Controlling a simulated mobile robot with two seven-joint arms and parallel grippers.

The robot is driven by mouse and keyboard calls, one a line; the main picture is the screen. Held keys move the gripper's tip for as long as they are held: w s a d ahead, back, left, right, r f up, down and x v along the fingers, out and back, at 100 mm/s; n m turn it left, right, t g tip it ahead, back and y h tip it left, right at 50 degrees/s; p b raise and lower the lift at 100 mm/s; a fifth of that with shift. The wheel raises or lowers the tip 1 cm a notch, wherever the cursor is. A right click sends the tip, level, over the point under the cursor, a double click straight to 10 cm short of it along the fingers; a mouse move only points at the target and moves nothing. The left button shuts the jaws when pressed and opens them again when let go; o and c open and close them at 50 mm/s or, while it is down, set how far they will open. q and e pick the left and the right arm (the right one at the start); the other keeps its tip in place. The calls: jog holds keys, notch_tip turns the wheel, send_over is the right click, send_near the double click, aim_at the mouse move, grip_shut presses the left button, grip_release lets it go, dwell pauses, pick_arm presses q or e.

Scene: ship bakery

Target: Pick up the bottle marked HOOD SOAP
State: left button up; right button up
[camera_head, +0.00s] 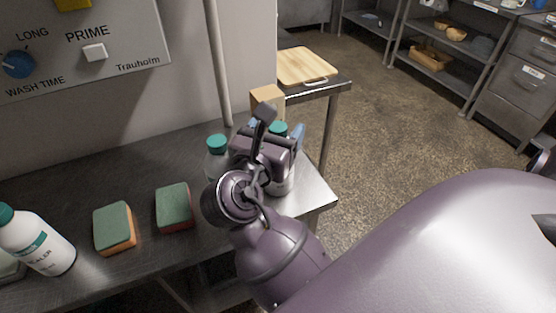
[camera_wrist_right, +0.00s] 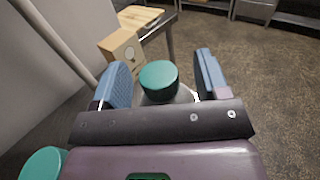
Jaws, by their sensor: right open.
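A white bottle with a teal cap (camera_head: 286,186) stands near the right end of the steel counter, partly hidden behind my right gripper. Its label cannot be read. My right gripper (camera_head: 277,128) is open above and around the top of this bottle. In the right wrist view, the teal cap (camera_wrist_right: 159,80) sits between the two blue fingers of the gripper (camera_wrist_right: 161,72), with gaps on both sides. A second teal-capped bottle (camera_head: 217,145) stands just left of the gripper, its label hidden; its cap also shows in the wrist view (camera_wrist_right: 43,164). My left gripper is not in view.
A white bottle ending in "EALER" (camera_head: 38,243) and two sponges (camera_head: 114,228) (camera_head: 174,207) are on the counter at left. A small cardboard box (camera_head: 267,97) stands behind the gripper. A cutting board (camera_head: 306,66) lies beyond. A vertical pipe (camera_head: 219,65) is close behind.

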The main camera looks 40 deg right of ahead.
grip_shut()
dwell(0.5)
